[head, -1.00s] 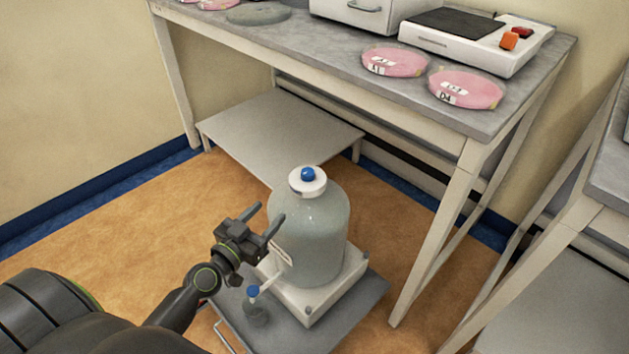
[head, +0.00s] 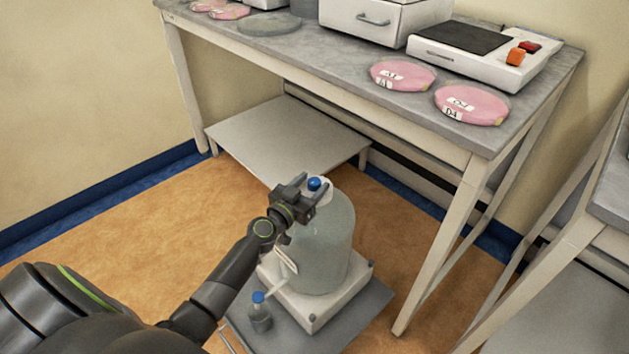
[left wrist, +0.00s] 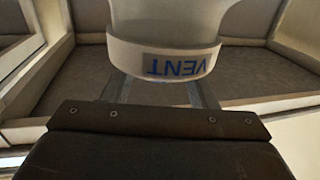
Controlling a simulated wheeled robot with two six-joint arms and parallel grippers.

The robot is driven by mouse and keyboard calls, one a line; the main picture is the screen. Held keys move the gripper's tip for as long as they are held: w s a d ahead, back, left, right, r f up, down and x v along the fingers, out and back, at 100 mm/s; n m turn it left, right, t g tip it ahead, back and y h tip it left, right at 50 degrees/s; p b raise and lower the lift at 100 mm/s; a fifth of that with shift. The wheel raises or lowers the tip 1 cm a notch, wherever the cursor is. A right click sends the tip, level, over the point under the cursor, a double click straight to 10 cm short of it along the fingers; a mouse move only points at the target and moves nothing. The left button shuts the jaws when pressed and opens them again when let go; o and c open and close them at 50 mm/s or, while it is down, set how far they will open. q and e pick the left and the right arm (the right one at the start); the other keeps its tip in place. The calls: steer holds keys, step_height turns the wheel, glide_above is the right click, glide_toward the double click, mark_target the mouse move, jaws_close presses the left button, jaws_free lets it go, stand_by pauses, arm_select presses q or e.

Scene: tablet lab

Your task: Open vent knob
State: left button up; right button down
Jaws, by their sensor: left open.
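The vent knob (head: 314,184) is a small blue knob on the white cap at the top of a large translucent bottle (head: 322,245). My left gripper (head: 311,189) is open at the height of the cap, with its fingers near either side of the knob in the head view. In the left wrist view the white cap (left wrist: 165,58) carries an upside-down blue VENT label, and it hides the ends of the fingers. I cannot tell whether the fingers touch the cap. My right gripper is not in view.
The bottle stands on a white base (head: 318,301) on a grey low platform (head: 355,318). A bench (head: 330,52) with pink dishes (head: 471,104) and a scale (head: 480,58) is behind. A low shelf (head: 285,135) sits under the bench.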

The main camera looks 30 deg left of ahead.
arm_select(q)
steer(key=shift+w+d, duration=0.1)
steer(key=shift+w, duration=0.85)
steer(key=c, duration=0.9)
steer(key=shift+c, duration=0.2)
